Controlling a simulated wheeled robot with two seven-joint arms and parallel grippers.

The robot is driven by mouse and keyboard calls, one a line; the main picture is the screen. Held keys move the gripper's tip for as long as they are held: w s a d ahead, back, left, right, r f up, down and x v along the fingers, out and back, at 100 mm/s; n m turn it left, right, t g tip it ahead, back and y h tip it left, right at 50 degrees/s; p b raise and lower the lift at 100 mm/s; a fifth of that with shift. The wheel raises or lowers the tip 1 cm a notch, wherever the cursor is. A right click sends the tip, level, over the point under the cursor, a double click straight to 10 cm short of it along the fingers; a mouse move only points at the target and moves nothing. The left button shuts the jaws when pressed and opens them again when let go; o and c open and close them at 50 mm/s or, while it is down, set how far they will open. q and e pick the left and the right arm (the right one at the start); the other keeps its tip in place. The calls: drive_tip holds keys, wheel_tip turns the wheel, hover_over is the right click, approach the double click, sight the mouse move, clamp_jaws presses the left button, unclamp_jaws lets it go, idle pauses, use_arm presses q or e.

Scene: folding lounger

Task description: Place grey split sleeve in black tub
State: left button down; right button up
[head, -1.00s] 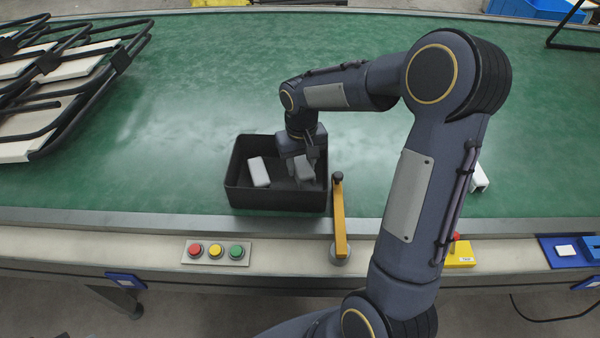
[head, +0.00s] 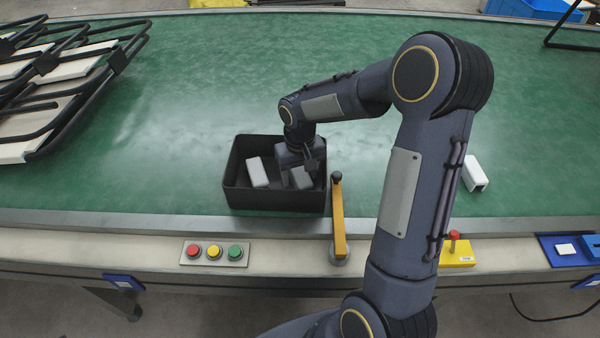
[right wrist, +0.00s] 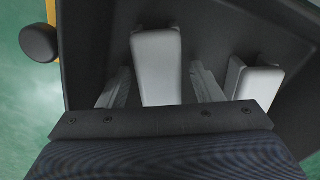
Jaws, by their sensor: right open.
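The black tub (head: 275,200) stands near the front edge of the green belt. One grey split sleeve (head: 258,172) lies in its left part. Another grey sleeve (head: 301,178) is in its right part, under my right gripper (head: 293,180). In the right wrist view this sleeve (right wrist: 157,65) lies between the two open fingers (right wrist: 160,88), with a gap on each side. The other sleeve (right wrist: 257,80) shows beside the fingers. A third grey sleeve (head: 475,173) lies on the belt to the right of my arm. My left gripper is not in view.
A yellow lever (head: 339,220) with a black knob stands close to the tub's right side. A button panel (head: 214,253) is on the front rail. Folded lounger frames (head: 70,80) lie at the left. The belt behind the tub is clear.

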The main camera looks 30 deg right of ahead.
sight(300, 172)
drive_tip(key=shift+r, duration=0.3)
wheel_tip(300, 172, up, 11)
drive_tip(key=p, duration=0.2)
drive_tip(key=s+a+r+t+y, duration=0.1)
drive_tip(key=s+a, duration=0.3)
drive_tip(key=s, duration=0.6)
drive_tip(key=s+a+r+t+y, duration=0.1)
drive_tip(key=s+a+t+y, duration=0.1)
drive_tip(key=s, duration=0.9)
drive_tip(key=a+t, duration=0.1)
drive_tip(key=t, duration=0.1)
drive_tip(key=shift+s+a+r+n+t+y, duration=0.25)
drive_tip(key=shift+a+n+t+y, duration=0.05)
drive_tip(key=shift+a+y, duration=0.1)
